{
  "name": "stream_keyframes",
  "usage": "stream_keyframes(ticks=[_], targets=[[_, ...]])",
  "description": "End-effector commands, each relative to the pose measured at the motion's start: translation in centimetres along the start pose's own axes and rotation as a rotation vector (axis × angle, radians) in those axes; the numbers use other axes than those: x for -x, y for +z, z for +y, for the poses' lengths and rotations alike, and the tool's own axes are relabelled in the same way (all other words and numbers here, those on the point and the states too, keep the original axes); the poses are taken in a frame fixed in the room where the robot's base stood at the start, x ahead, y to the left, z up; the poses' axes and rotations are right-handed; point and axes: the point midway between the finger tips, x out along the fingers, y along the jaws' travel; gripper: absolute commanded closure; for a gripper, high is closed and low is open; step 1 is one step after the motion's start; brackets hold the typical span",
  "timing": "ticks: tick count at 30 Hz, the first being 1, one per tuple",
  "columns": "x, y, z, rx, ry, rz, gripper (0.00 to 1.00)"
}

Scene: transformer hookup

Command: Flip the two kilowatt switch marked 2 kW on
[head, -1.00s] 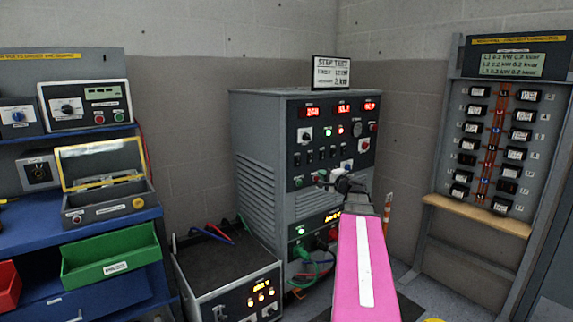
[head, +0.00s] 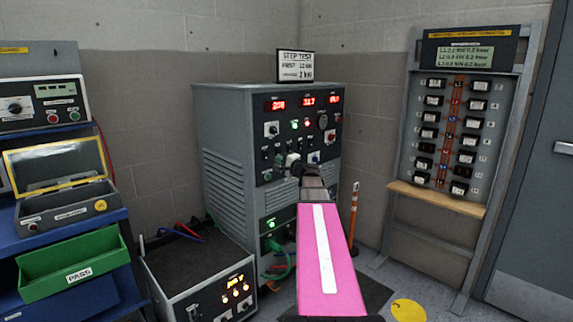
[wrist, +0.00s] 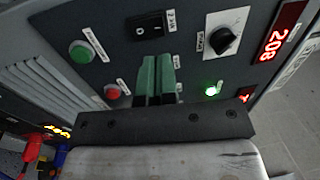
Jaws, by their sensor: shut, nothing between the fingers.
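The switch marked 2 kW (wrist: 150,27) is a black rocker in the wrist view, with its white label to its right. Which way it is set is not clear to me. My gripper (wrist: 157,75) has green fingertips, held together and empty. They lie just below the switch in that picture; I cannot tell whether they touch the panel. In the head view my gripper (head: 292,160) is in front of the switch row on the grey load cabinet (head: 225,130). I cannot single out the 2 kW switch there.
Near the switch in the wrist view are a green button (wrist: 82,52), a red button (wrist: 112,92), a rotary knob (wrist: 222,40) and a lit green lamp (wrist: 211,90). A black-topped box (head: 195,260) stands before the cabinet. An orange post (head: 354,215) stands at its right.

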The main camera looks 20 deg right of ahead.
Motion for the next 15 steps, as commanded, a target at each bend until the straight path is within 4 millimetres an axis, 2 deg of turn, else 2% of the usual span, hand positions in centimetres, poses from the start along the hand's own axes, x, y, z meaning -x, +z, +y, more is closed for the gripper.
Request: stream_keyframes(ticks=[1, 6, 10, 15], targets=[[-1.2, -0.2, 0.0, 0.000, 0.000, -0.001, 1.00], [-4.2, -0.2, 0.0, 0.000, 0.000, -0.001, 1.00], [-5.8, -0.1, 0.0, 0.000, -0.001, -0.001, 1.00], [-6.9, -0.1, 0.0, 0.000, 0.000, 0.000, 1.00]])
